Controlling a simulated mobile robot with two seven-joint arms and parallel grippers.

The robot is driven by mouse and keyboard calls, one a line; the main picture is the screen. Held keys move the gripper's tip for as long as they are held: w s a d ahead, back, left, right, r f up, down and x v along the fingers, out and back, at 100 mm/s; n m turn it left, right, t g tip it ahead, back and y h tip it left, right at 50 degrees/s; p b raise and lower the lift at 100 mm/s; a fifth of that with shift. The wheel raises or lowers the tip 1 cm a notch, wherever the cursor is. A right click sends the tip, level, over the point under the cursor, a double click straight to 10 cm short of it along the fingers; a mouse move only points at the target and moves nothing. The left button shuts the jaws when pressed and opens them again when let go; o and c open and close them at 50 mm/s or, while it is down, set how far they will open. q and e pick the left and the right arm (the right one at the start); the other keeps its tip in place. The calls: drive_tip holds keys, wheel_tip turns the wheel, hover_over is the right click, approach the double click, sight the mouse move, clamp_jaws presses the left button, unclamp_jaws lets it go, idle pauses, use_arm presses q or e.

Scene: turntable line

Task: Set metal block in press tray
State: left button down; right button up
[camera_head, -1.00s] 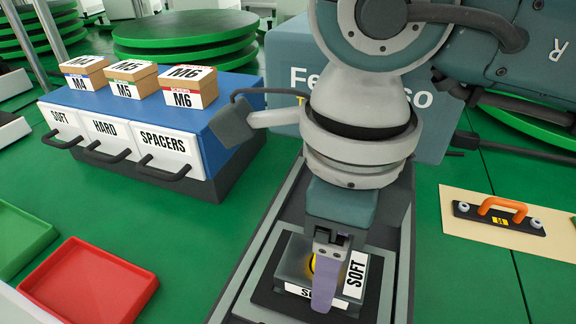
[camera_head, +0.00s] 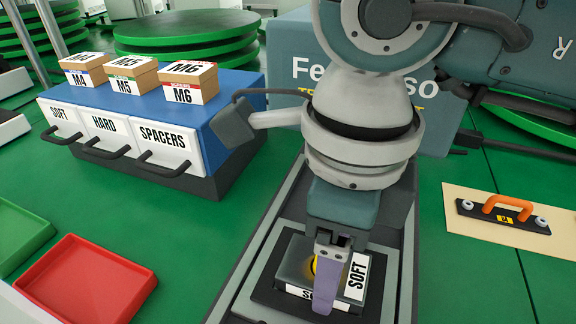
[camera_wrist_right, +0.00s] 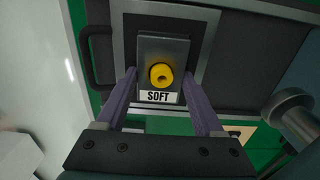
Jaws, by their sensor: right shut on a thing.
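The metal block (camera_head: 297,262) is a dark grey block with white SOFT labels and a yellow round centre. It sits low within the press tray (camera_head: 262,295), a dark recess with a grey frame; I cannot tell whether it fully rests on the floor. My right gripper (camera_head: 328,282) is shut on the block from above, with one purple finger visible on its near side. In the right wrist view the block (camera_wrist_right: 149,50) is between both purple fingers of the gripper (camera_wrist_right: 160,76), inside the tray's pale frame (camera_wrist_right: 117,45). My left gripper is out of view.
A blue cabinet (camera_head: 232,112) with SOFT, HARD and SPACERS drawers carries several M-labelled boxes (camera_head: 190,82). A red tray (camera_head: 88,280) and a green tray (camera_head: 20,235) lie at left. An orange-handled plate (camera_head: 511,206) lies on a beige board at right.

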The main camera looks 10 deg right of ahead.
idle(0.3)
drive_tip(key=o, duration=1.5)
drive_tip(key=shift+c, duration=0.2)
drive_tip(key=shift+o, duration=0.5)
drive_tip(key=shift+r, duration=0.1)
